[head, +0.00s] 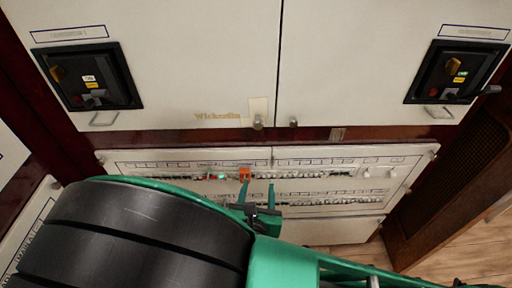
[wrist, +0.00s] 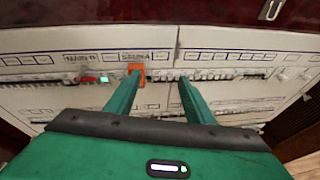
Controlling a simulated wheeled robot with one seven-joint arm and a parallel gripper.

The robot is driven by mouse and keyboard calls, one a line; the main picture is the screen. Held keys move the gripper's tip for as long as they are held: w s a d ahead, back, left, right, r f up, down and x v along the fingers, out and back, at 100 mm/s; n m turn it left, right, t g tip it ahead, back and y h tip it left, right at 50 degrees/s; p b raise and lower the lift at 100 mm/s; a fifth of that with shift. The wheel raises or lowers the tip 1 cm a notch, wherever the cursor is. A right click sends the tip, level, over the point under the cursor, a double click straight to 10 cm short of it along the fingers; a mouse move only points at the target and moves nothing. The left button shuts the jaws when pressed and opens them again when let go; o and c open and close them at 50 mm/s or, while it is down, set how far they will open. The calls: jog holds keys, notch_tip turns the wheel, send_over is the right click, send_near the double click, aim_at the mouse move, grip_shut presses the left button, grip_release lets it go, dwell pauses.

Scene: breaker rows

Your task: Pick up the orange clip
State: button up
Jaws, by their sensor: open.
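The orange clip (head: 245,174) sits on the upper row of breakers on the white panel in the head view. It also shows in the wrist view (wrist: 138,69), just beyond the tip of the left finger, which overlaps its lower part. My gripper (head: 257,189) is open, with two green fingers pointing at the panel. In the wrist view the gripper (wrist: 160,76) has nothing between its fingers, and the clip lies left of the gap's middle. I cannot tell whether the left finger touches the clip.
The breaker panel (head: 385,160) holds two rows of small switches. Left of the clip are a red switch (wrist: 88,79) and a small green light (wrist: 104,79). Above are cabinet doors with black switch units (head: 88,76) and (head: 455,72). A brown slatted panel (head: 445,150) stands at right.

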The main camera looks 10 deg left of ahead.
aim_at(245, 177)
jog(key=s+a+f+n+y, duration=0.1)
jog(key=s+a+n, duration=0.1)
jog(key=a+n, duration=0.1)
jog(key=shift+y, duration=0.4)
jog(key=x, duration=1)
jog(key=shift+a, duration=0.15)
jog(key=c, duration=1.1)
